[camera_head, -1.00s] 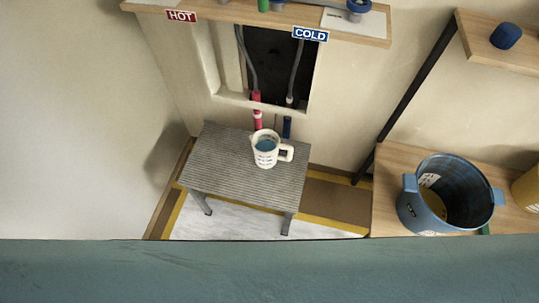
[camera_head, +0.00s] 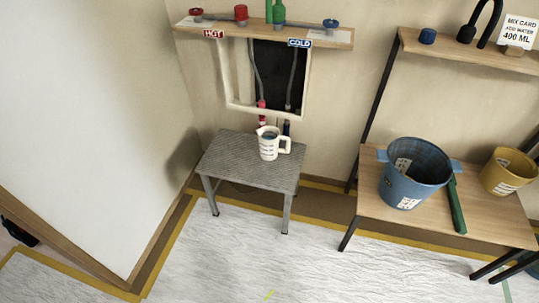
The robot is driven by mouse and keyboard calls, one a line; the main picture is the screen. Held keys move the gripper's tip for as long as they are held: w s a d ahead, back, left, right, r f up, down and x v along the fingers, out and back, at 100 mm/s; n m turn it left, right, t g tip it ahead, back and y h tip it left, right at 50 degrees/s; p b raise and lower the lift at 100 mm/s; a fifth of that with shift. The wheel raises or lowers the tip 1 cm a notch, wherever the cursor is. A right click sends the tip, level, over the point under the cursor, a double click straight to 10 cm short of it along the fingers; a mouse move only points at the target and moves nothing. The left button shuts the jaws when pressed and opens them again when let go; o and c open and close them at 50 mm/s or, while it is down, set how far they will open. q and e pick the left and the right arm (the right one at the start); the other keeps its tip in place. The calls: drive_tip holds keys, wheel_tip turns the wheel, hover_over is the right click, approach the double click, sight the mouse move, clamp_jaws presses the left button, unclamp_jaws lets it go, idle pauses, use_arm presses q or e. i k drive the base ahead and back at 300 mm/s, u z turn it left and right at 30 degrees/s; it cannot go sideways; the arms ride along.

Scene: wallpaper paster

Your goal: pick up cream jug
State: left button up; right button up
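The cream jug (camera_head: 268,146) stands upright on a small grey table (camera_head: 227,158) below the wall opening. It has a handle on its right side, dark markings on its front and something bluish inside its mouth. Neither of my grippers is in view, and nothing touches the jug except the table top under it.
A wooden bench (camera_head: 375,206) at the right holds a blue bucket (camera_head: 416,177) and a yellow bucket (camera_head: 503,172). A shelf (camera_head: 330,38) with tap handles overhangs behind the jug. The white-covered floor (camera_head: 300,260) in front is clear.

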sight(268, 136)
drive_tip(key=u, duration=0.75)
drive_tip(key=i, duration=1.55)
drive_tip(key=z, duration=0.9)
drive_tip(key=i, duration=0.45)
drive_tip(key=z, duration=0.45)
